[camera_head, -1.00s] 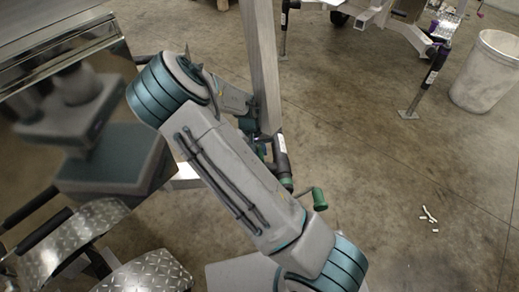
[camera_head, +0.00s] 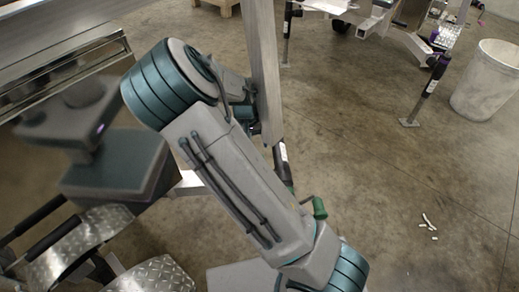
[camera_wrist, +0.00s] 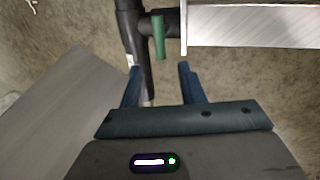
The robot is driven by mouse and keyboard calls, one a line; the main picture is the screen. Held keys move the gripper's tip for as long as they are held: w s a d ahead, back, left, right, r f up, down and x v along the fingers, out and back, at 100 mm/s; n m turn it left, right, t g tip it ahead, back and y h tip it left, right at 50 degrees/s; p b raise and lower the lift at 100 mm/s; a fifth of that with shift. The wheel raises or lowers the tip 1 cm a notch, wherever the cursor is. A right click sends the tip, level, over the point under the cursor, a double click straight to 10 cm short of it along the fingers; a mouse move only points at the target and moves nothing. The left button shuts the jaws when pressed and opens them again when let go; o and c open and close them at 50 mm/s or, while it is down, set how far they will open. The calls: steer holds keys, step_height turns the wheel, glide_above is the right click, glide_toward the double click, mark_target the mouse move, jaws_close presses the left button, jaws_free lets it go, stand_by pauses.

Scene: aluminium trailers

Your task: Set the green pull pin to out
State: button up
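In the wrist view, a green handle (camera_wrist: 159,37), apparently the pull pin, sits on a black bracket between a dark upright tube (camera_wrist: 132,35) and a metal beam (camera_wrist: 250,25). My gripper (camera_wrist: 160,77) is open and empty, its two dark fingers apart. The green handle is ahead of the fingertips, roughly in line with the gap and apart from them. In the head view, my arm hides the gripper and most of the jack (camera_head: 284,163). A green crank grip (camera_head: 319,208) shows right of my arm there.
A metal beam (camera_head: 264,70) stands beside my arm. Tread-plate fenders (camera_head: 150,276) lie at lower left. A white bin (camera_head: 487,80) and another trailer's jack (camera_head: 431,85) stand at upper right. The floor on the right is mostly clear, with small white pieces (camera_head: 428,224).

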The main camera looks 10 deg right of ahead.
steer(key=shift+a+r+p, duration=0.2)
steer(key=shift+r, duration=0.85)
steer(key=shift+a+r+p, duration=0.15)
steer(key=shift+a+r, duration=0.05)
steer(key=shift+r, duration=0.8)
